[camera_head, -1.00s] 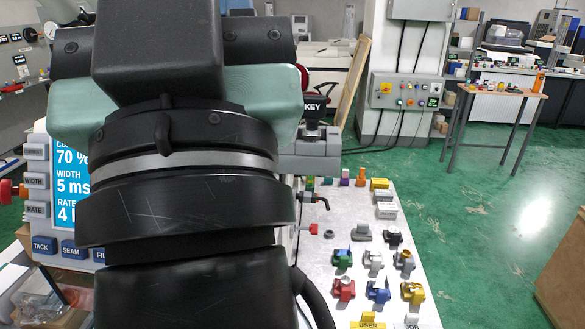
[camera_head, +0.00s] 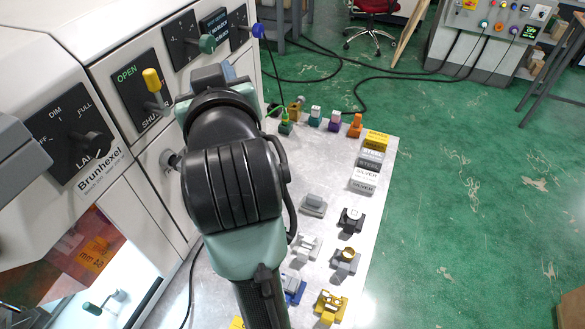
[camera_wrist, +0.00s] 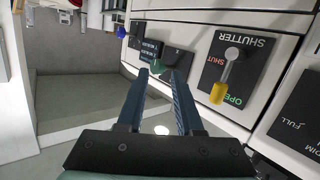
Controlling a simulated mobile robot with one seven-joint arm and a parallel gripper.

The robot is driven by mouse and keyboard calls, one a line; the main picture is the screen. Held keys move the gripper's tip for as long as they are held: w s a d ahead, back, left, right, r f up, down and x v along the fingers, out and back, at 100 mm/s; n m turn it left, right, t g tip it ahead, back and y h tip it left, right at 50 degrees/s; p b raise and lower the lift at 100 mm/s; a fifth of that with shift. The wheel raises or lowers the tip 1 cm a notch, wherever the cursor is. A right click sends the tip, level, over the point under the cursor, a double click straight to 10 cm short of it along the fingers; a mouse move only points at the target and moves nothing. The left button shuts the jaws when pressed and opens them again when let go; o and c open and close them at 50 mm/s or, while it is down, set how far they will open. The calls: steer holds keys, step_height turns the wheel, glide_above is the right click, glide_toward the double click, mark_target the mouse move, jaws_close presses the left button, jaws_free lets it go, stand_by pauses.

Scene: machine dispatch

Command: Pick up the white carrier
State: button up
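A white carrier (camera_head: 307,246), a small light-coloured block, stands on the pale bench top (camera_head: 375,160) among other coloured carriers in the head view. My arm hangs close to its left and does not touch it. My gripper (camera_head: 226,72) is beyond the carriers, up by the machine's front panel, and mostly hidden behind my wrist in the head view. In the wrist view my gripper (camera_wrist: 160,74) is open, with two parted dark blue fingers and nothing between them. The white carrier is not seen in the wrist view.
Carriers nearby are grey (camera_head: 314,204), black (camera_head: 351,219), blue (camera_head: 293,287) and yellow (camera_head: 331,304), plus one with a gold ring (camera_head: 346,260). The yellow-knobbed shutter lever (camera_head: 152,80) sticks out near my wrist. Labelled blocks (camera_head: 370,160) line the bench's right edge.

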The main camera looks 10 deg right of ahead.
step_height(320, 180, down, 12)
steer(key=w+n+g, duration=0.2)
steer(key=n+g, duration=0.2)
steer(key=g, duration=0.2)
steer(key=n+g+h+b, duration=0.1)
steer(key=n+g+b, duration=0.35)
steer(key=g, duration=0.55)
glide_above(303, 250)
step_height(303, 250, down, 21)
steer(key=shift+d+r, duration=0.1)
steer(key=shift+d, duration=0.05)
steer(key=shift+f, duration=2.95)
jaws_close()
